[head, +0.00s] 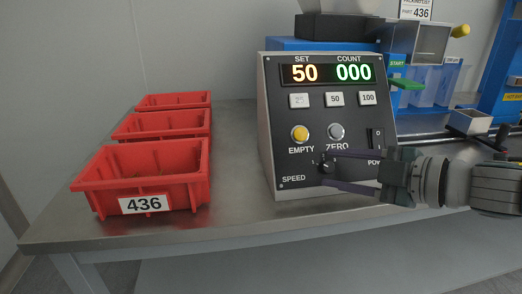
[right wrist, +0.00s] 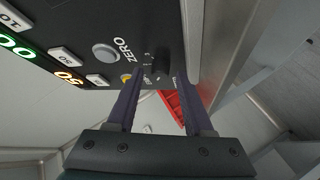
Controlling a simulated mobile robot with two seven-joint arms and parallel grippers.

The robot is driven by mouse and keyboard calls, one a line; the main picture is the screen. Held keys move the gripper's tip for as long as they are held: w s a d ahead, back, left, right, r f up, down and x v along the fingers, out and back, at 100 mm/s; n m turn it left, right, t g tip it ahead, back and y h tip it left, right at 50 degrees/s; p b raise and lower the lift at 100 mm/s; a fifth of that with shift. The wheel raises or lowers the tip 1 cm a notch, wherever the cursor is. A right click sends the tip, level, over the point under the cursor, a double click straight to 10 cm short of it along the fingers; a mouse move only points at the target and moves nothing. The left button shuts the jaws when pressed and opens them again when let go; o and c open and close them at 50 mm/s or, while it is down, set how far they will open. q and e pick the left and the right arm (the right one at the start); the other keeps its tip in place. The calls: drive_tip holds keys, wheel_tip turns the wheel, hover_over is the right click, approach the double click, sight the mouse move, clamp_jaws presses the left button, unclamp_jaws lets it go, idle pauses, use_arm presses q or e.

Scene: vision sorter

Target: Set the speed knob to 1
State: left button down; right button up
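The speed knob (head: 326,163) is a small dark knob at the lower middle of the control box's slanted black panel (head: 292,168), above and right of the word SPEED. A mark "1" shows at its upper left; I cannot read its exact setting. My right gripper (head: 324,168) comes in from the right with its fingers apart, one above and one below the knob. In the right wrist view the dark knob (right wrist: 160,64) shows near and between the open fingertips (right wrist: 163,76). I cannot tell whether they touch it. My left gripper is not in view.
The panel shows SET 50 and COUNT 000, with a yellow EMPTY button (head: 299,133), a grey ZERO button (head: 336,131) and a power switch (head: 375,138) close above the gripper. Red bins stand on the table (head: 236,200) at the left, the nearest bin (head: 180,190) labelled 436.

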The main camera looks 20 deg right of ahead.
drive_tip(key=shift+o, duration=0.3)
drive_tip(key=shift+s, duration=0.1)
drive_tip(key=p+v, duration=0.3)
drive_tip(key=v, duration=0.6)
drive_tip(key=shift+s+d+r, duration=0.15)
drive_tip(key=shift+s, duration=0.2)
